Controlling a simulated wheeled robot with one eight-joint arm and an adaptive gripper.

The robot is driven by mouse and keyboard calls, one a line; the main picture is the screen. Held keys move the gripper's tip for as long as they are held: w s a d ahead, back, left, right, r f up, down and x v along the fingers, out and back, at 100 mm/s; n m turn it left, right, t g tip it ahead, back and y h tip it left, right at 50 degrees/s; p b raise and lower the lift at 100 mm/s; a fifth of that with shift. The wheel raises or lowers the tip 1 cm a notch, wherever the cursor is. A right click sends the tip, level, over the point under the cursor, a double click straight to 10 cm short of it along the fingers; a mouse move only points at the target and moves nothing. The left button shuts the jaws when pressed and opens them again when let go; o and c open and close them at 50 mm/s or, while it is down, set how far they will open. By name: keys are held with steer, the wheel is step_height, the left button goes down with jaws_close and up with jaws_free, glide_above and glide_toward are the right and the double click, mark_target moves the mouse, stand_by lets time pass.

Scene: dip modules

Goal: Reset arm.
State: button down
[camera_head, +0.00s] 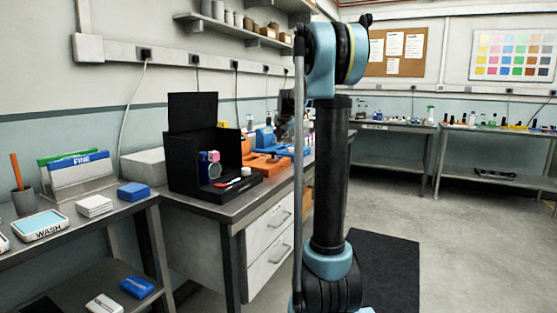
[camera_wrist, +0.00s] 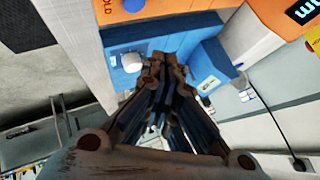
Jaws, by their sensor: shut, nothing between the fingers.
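My gripper (camera_wrist: 163,68) shows in the wrist view with its fingers drawn together and nothing held between them. Beyond the fingertips is a blue device (camera_wrist: 131,62) with a white knob and a small label. Whether the fingertips touch it cannot be told. In the head view my arm stands upright across the middle of the picture. It hides part of the bench behind it, and the gripper is not clearly seen there.
A black open box (camera_head: 190,165) stands on the bench, with orange and blue devices (camera_head: 268,163) behind it. Open floor (camera_head: 450,240) lies at right.

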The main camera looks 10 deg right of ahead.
stand_by(0.3)
steer(key=s+f+n+g, duration=0.2)
steer(key=s+f, duration=0.7)
steer(key=s, duration=0.9)
steer(key=s+f+n+g, duration=0.2)
steer(key=s+f, duration=0.7)
steer(key=s, duration=1)
steer(key=s+a+f+n+g, duration=0.1)
steer(key=s+f+n+g, duration=0.2)
steer(key=s, duration=1.6)
step_height(320, 180, down, 6)
steer(key=shift+s+r+n, duration=0.1)
steer(key=shift+s+n, duration=0.1)
steer(key=shift+n, duration=0.9)
steer(key=shift+a, duration=0.1)
